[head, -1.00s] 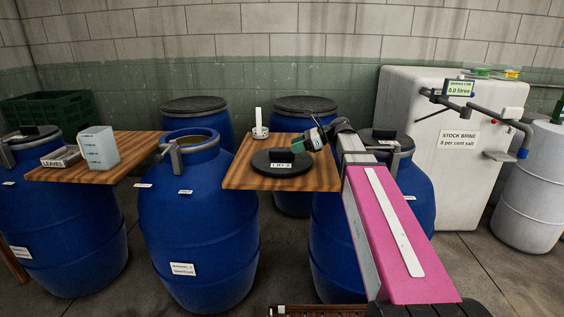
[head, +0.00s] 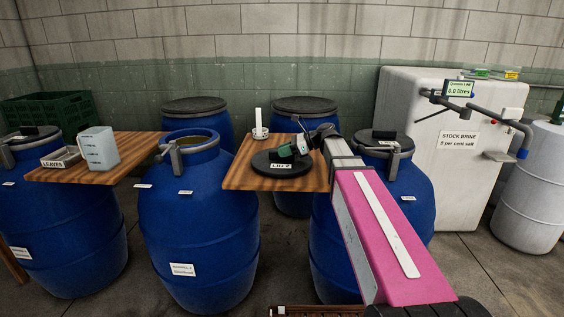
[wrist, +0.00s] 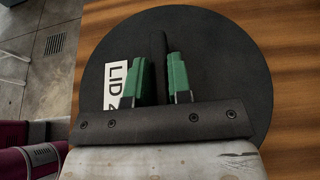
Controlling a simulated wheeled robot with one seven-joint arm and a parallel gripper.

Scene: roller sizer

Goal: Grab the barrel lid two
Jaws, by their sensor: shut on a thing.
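Barrel lid two (head: 270,168) is a flat black disc with a white "LID 2" label, lying on a wooden board (head: 240,180) between two blue barrels. In the wrist view the lid (wrist: 215,60) fills the middle, with a raised black handle bar across it. My gripper (head: 297,148) reaches in from the right, low over the lid. In the wrist view its green fingers (wrist: 160,75) stand on either side of the handle and are shut on it. The label is partly hidden by the left finger. The lid appears to rest flat on the board.
An open blue barrel (head: 195,215) with a grey clamp stands left of the board. Another board (head: 130,148) at left holds a jug (head: 99,148) and a LEAVES tray. A lidded barrel (head: 415,190) stands at right.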

